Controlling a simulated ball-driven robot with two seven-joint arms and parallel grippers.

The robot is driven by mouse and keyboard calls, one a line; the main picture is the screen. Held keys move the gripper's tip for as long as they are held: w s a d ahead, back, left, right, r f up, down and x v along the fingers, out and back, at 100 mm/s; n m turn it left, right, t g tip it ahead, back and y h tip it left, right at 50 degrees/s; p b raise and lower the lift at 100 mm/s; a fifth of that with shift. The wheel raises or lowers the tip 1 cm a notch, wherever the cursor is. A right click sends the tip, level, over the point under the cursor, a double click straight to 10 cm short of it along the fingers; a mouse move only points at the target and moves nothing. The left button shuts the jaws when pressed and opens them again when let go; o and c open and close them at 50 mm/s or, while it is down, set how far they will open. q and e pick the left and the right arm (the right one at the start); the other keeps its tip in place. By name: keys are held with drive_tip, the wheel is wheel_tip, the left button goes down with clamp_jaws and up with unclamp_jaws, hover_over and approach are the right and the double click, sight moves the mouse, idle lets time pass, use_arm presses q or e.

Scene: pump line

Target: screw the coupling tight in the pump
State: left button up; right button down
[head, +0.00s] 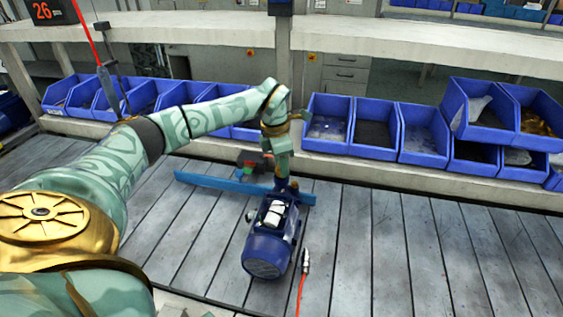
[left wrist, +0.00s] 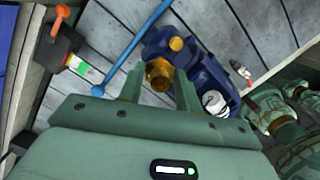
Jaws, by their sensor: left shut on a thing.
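The blue pump (head: 268,250) stands on the slatted bench in the middle of the head view. It also shows in the left wrist view (left wrist: 212,75), beyond my fingers. My left gripper (head: 283,182) reaches down to the pump's far end. In the left wrist view my left gripper (left wrist: 158,88) is shut on the brass coupling (left wrist: 160,72), which lies between its fingertips against the pump's blue body. The thread and how deep the coupling sits are hidden. In the head view my gripper hides the coupling.
A metal-ended red hose (head: 305,262) lies right of the pump. Blue bins (head: 375,145) line the back. The bench at right (head: 420,250) is clear.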

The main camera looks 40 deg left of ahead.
use_arm(q)
drive_tip(key=shift+s+p, duration=0.1)
drive_tip(key=shift+p, duration=0.45)
idle(0.6)
drive_tip(key=shift+f, duration=0.2)
idle(0.8)
drive_tip(key=o, duration=1.1)
drive_tip(key=shift+c, duration=0.2)
drive_tip(key=shift+r, duration=0.1)
drive_tip(key=r+p, duration=0.6)
drive_tip(key=shift+s+a+p, duration=0.2)
drive_tip(key=shift+s+p, duration=0.1)
drive_tip(key=shift+p, duration=0.05)
drive_tip(key=shift+f, duration=0.1)
